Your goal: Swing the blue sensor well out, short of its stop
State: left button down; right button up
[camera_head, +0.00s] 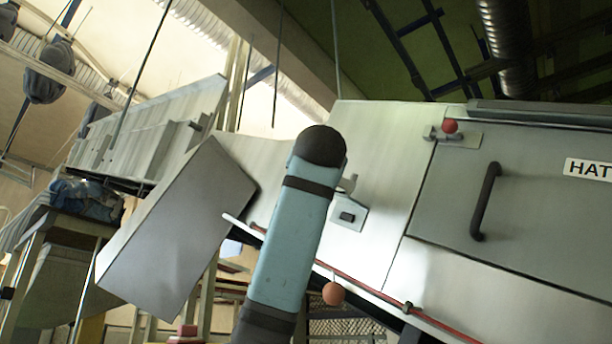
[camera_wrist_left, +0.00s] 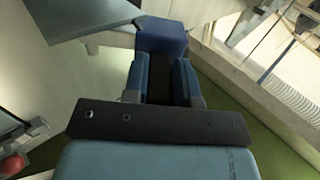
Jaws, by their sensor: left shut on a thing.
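The blue sensor (camera_wrist_left: 162,37) is a dark blue block at the top middle of the left wrist view. My left gripper (camera_wrist_left: 160,68) has its two fingers closed on the block's near side. In the head view, a light blue link of my arm (camera_head: 290,235) stands in front of the pale machine housing (camera_head: 385,165). The sensor and the left gripper cannot be made out there. The sensor's pivot and stop cannot be made out in either view. My right gripper is in neither view.
A hatch with a dark handle (camera_head: 485,202) and a red knob (camera_head: 449,126) is at the right. An orange ball (camera_head: 333,294) hangs near a red cord. A tilted grey panel (camera_head: 178,232) juts out left of my arm. Bags (camera_head: 48,70) hang at the upper left.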

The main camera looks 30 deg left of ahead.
pick_arm(q)
jog(key=d+n+y, duration=0.1)
jog(key=f+n+g+y, duration=0.1)
jog(key=y, duration=0.1)
jog(key=shift+s+d+n+g+y+b, duration=0.2)
jog(key=shift+d+n+g+y+b, duration=0.1)
jog(key=shift+d+n, duration=0.1)
jog(key=shift+d+f+n+g+y, duration=0.25)
jog(key=shift+d+n+g+y, duration=0.15)
jog(key=shift+n+g+y, duration=0.45)
jog(key=shift+s, duration=0.1)
jog(key=shift+y, duration=0.35)
jog(key=c, duration=0.9)
grip_release()
jog(key=b+v, duration=0.3)
jog(key=v, duration=1)
jog(key=shift+s+d+f, duration=0.2)
jog(key=shift+f, duration=0.05)
